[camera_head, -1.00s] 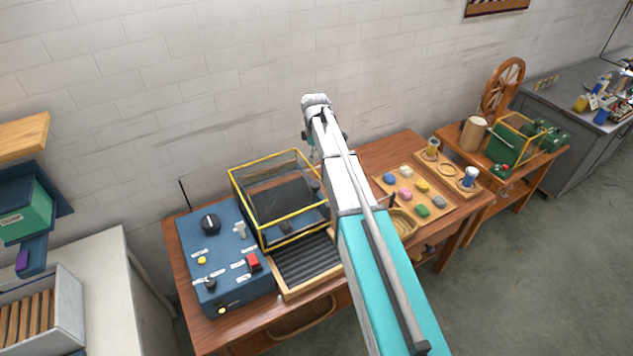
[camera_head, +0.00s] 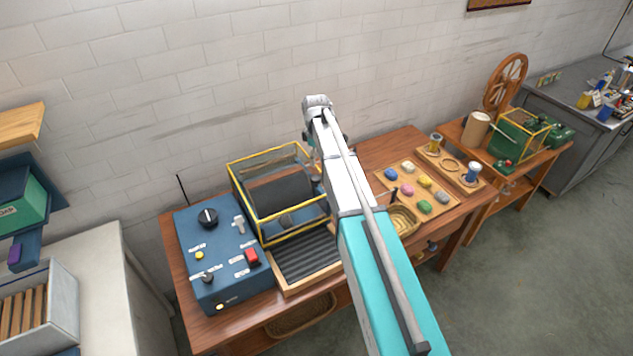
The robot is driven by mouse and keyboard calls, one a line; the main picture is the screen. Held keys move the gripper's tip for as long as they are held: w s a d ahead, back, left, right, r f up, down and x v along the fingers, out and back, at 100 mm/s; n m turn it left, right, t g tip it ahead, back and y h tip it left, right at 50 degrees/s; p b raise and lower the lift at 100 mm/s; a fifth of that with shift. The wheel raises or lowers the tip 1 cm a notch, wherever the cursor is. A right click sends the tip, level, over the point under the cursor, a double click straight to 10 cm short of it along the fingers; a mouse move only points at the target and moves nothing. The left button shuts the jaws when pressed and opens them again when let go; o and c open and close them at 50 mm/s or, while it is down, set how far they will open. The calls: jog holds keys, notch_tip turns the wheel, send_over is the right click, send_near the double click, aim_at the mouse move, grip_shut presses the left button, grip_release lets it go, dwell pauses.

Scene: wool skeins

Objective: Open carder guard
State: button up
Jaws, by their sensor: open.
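The carder guard (camera_head: 297,236), a clear box with a yellow frame, stands over the dark carder drum (camera_head: 280,193) on the wooden table. I cannot tell whether its lid is lifted. My arm reaches up and away across the picture, just right of the guard. My gripper (camera_head: 315,162) is at the arm's far end, near the guard's back right corner. Only a sliver of it shows past the arm, and its fingertips are hidden. I cannot tell whether it touches the guard.
A blue control box (camera_head: 222,262) with knobs and a red switch (camera_head: 252,256) stands left of the guard. A ribbed feed tray (camera_head: 307,259) lies in front. Right of my arm are a wicker basket (camera_head: 404,221) and a board with coloured wool (camera_head: 449,208). The wall is close behind.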

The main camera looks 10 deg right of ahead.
aim_at(316, 177)
jog(key=shift+f+b, duration=4.65)
jog(key=shift+f, duration=0.35)
grip_shut()
